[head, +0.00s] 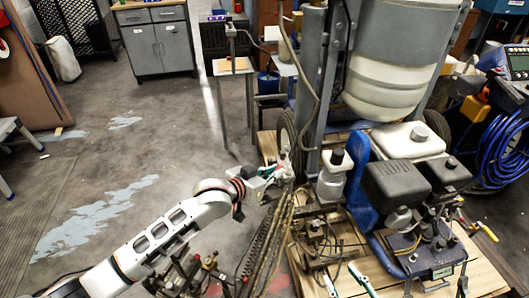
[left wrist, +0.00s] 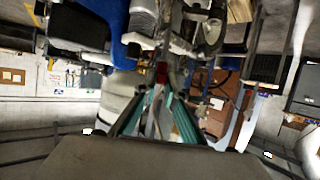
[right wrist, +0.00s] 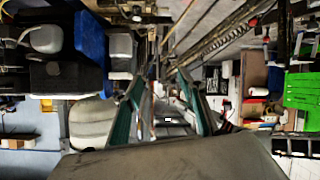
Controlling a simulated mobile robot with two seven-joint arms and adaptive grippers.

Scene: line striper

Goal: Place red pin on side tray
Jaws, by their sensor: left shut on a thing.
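My left gripper (head: 281,174) is at the left side of the line striper (head: 365,190), near its wheel and upright frame. In the left wrist view its teal fingers (left wrist: 160,90) close in on a small red piece (left wrist: 162,72) at their tips, which looks like the red pin. The pin is too small to make out in the head view. My right gripper (head: 345,281) is low in front of the striper, its two fingers apart with nothing visible between them. I cannot tell for sure which surface is the side tray.
The striper stands on a wooden pallet (head: 473,262), with hoses and bars close to both grippers. A small stand (head: 232,66) and a grey cabinet (head: 158,45) are behind. A blue hose coil (head: 500,150) hangs at right. The floor (head: 140,165) at left is mostly clear.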

